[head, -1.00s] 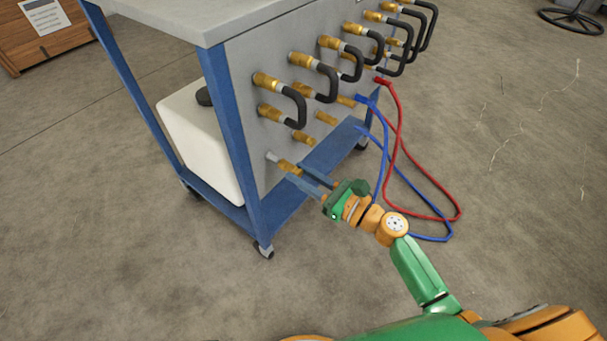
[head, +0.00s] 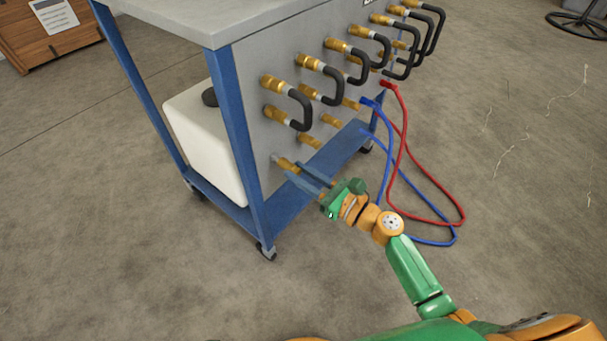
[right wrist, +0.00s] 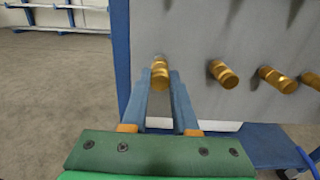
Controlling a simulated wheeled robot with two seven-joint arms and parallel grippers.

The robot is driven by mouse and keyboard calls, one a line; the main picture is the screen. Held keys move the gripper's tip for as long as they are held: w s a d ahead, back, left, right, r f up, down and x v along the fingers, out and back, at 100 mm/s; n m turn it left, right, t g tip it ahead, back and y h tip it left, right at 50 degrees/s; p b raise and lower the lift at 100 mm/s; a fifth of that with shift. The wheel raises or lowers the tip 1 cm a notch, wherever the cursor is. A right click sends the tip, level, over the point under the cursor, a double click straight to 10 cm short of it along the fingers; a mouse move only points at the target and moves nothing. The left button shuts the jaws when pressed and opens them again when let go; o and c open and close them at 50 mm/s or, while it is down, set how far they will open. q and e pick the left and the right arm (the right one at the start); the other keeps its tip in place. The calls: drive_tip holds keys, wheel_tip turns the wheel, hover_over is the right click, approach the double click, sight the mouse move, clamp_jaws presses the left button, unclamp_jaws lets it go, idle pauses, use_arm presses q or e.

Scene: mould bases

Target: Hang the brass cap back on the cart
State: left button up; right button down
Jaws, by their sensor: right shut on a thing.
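The cart (head: 245,120) has a grey side panel with rows of brass fittings. The brass cap (head: 288,164) is at the panel's lower near corner, in line with a short grey stub (head: 275,157). My right gripper (head: 300,173) is shut on the cap, its two blue-grey fingers reaching toward the panel. In the right wrist view the cap (right wrist: 160,75) shows between the fingertips (right wrist: 162,80), in front of the panel near the blue post. Whether it is fully seated on the stub I cannot tell. My left gripper is not in view.
Other brass fittings (right wrist: 224,74) stick out to the right of the cap. Black hose loops (head: 296,105) hang above. Red (head: 400,165) and blue (head: 420,185) hoses droop to the floor at the right. A white tank (head: 205,130) stands on the lower shelf.

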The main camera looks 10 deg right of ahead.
drive_tip(key=shift+w+a, duration=0.1)
drive_tip(key=shift+w, duration=0.05)
drive_tip(key=shift+w+a, duration=0.2)
drive_tip(key=shift+w, duration=0.05)
drive_tip(key=shift+w+a, duration=0.1)
idle(0.4)
drive_tip(key=shift+w+a, duration=0.2)
drive_tip(key=shift+w, duration=0.05)
drive_tip(key=c, duration=0.6)
unclamp_jaws()
drive_tip(key=shift+o, duration=0.2)
drive_tip(key=o, duration=0.4)
drive_tip(key=shift+c, duration=0.2)
